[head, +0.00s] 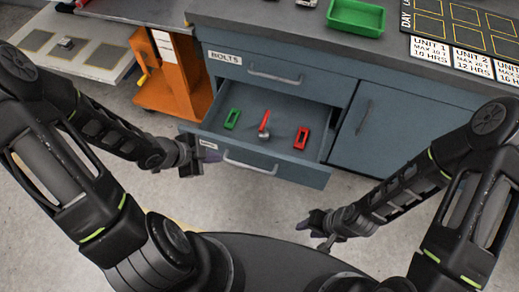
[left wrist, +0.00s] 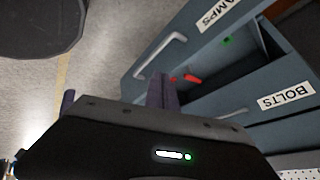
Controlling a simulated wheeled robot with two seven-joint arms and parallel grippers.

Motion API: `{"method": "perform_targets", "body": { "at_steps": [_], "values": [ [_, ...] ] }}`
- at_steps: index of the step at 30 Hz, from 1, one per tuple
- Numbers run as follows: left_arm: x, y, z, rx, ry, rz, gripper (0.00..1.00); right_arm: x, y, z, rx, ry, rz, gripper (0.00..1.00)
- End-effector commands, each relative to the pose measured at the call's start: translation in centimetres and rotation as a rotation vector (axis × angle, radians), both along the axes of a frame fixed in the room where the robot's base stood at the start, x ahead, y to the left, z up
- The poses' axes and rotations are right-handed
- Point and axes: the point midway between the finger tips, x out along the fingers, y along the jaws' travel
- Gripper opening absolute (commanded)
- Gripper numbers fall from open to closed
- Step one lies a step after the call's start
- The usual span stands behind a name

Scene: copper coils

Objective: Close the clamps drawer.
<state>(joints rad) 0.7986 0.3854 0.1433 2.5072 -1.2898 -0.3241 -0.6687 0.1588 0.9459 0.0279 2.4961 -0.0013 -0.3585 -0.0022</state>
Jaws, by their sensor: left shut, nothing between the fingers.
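The clamps drawer (head: 300,171) is pulled out below the bolts drawer. Its front has a pale bar handle (head: 250,167). In the left wrist view its front shows a CLAMPS label (left wrist: 217,14) and the handle (left wrist: 161,54). Inside lie a green clamp (head: 232,119), a red clamp (head: 301,138) and a red-handled tool (head: 264,121). My left gripper (head: 198,160) is shut and empty near the left end of the drawer front; I cannot tell if it touches. My right gripper (head: 318,226) is in front of the cabinet, away from the drawer; its jaws are unclear.
The bolts drawer (head: 310,82) above is shut. A cabinet door (head: 375,125) is to the right. An orange cart (head: 178,80) stands left of the cabinet. A green tray (head: 356,17) sits on the worktop. The floor before the drawer is clear.

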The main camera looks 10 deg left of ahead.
Motion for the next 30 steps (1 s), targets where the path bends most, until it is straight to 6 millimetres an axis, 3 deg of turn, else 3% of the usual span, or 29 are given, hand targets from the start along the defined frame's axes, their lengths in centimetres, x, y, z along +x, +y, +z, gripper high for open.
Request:
{"method": "perform_targets", "body": {
  "at_steps": [3,6,20,30],
  "values": [
    [-0.6,-0.7,-0.2,0.075,-0.062,-0.189,0.00,0.0,0.0,-0.1,0.000,0.000,0.000,0.38],
    [-0.6,-0.8,-0.2,0.101,-0.084,-0.241,0.00,0.0,0.0,-0.1,0.000,-0.001,0.000,0.38],
    [-0.4,-1.0,-0.7,0.103,-0.087,-0.247,0.00,0.0,0.0,-0.6,0.000,0.000,0.000,0.38],
    [1.5,-2.9,-4.9,0.101,-0.086,-0.248,0.00,0.0,0.0,-4.4,0.000,-0.001,0.002,0.38]
  ]
}}
